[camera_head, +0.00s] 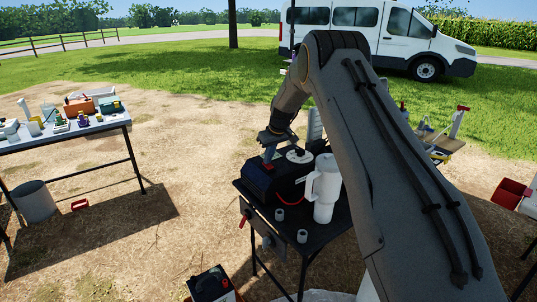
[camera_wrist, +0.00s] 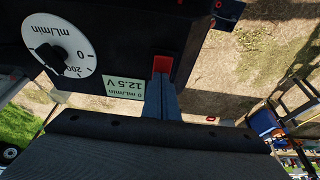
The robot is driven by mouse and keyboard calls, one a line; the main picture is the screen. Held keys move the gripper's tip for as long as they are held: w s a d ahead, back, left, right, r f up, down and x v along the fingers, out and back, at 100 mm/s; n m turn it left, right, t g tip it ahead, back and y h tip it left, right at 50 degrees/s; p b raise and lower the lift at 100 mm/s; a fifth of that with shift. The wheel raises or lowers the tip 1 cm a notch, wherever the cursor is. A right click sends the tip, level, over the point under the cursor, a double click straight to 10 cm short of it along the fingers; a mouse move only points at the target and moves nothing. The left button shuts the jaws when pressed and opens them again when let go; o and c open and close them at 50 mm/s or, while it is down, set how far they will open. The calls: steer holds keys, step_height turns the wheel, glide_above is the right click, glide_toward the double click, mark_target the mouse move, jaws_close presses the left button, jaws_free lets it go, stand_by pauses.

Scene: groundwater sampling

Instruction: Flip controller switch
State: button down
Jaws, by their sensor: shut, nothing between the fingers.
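The controller (camera_head: 262,183) is a dark box on the small black table, below my gripper (camera_head: 268,158). In the wrist view, the controller's dark face (camera_wrist: 110,28) fills the upper left and appears upside down. It has a white dial (camera_wrist: 82,62) with a black knob and a pale display (camera_wrist: 123,87) reading 0 mL/min and 12.5 V. A red switch (camera_wrist: 162,64) sits beside the display. My gripper (camera_wrist: 160,84) is shut and empty, its fingertips right at the red switch. I cannot tell whether they touch it; the fingers hide part of the switch.
A white handled jug (camera_head: 325,190) stands close to the controller's right. Small grey cups (camera_head: 302,236) stand at the front of the black table (camera_head: 322,243). Another table (camera_head: 60,137) with equipment is at left, a grey bucket (camera_head: 35,202) below. Open dirt lies between the tables.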

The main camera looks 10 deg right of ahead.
steer(key=shift+f, duration=0.1)
steer(key=shift+w+f+g+b, duration=0.25)
steer(key=shift+f+g+b, duration=0.1)
steer(key=shift+b, duration=0.9)
steer(key=shift+a, duration=0.15)
steer(key=shift+s+a, duration=0.1)
steer(key=shift+a, duration=0.05)
steer(key=shift+s+d+f+p, duration=0.15)
steer(key=shift+s+d+p, duration=0.2)
steer(key=shift+s, duration=0.15)
steer(key=shift+s+d+f+p, duration=0.1)
steer(key=shift+s+d+p, duration=0.15)
steer(key=shift+s+p, duration=0.15)
steer(key=shift+r, duration=0.1)
steer(key=v, duration=0.1)
steer(key=p+v, duration=0.1)
steer(key=v, duration=0.3)
steer(key=shift+w+a+r+p, duration=0.2)
steer(key=shift+w+a+p, duration=0.1)
steer(key=shift+p, duration=0.05)
steer(key=b+v, duration=0.3)
steer(key=v, duration=0.6)
steer(key=shift+s, duration=0.35)
